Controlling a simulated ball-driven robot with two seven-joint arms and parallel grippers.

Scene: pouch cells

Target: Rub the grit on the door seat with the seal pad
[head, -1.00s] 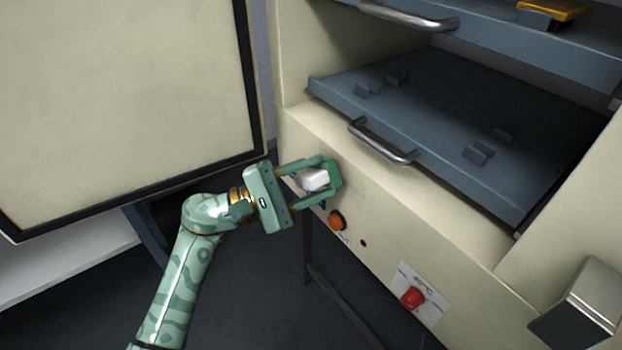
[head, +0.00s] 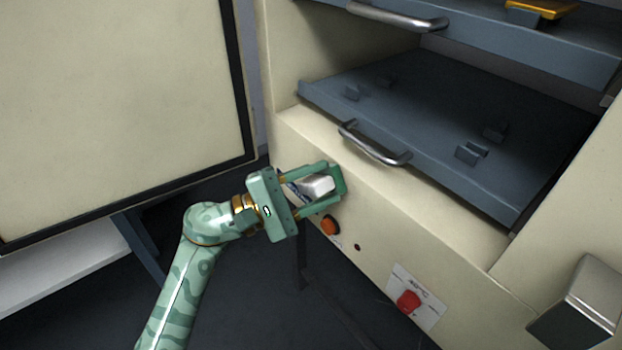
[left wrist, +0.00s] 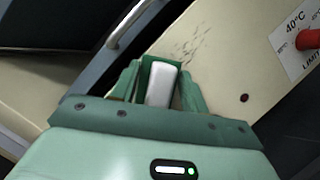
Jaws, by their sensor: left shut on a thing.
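My left gripper (head: 324,186) is shut on the seal pad (head: 318,185), a small pale block. It is at the cream door seat (head: 300,129), the cabinet's front face below the lower shelf. In the left wrist view the pad (left wrist: 160,87) sits between the green fingers. The grit (left wrist: 187,47) shows there as a patch of dark specks on the cream face, just beyond the fingertips. Whether the pad touches the face I cannot tell. In the head view I cannot make out the grit. My right gripper is not in view.
The open door (head: 110,110) with a dark seal edge stands left. A lower shelf (head: 440,125) with a metal handle (head: 372,148) is above the gripper. A metal latch box (head: 585,305) is at lower right.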

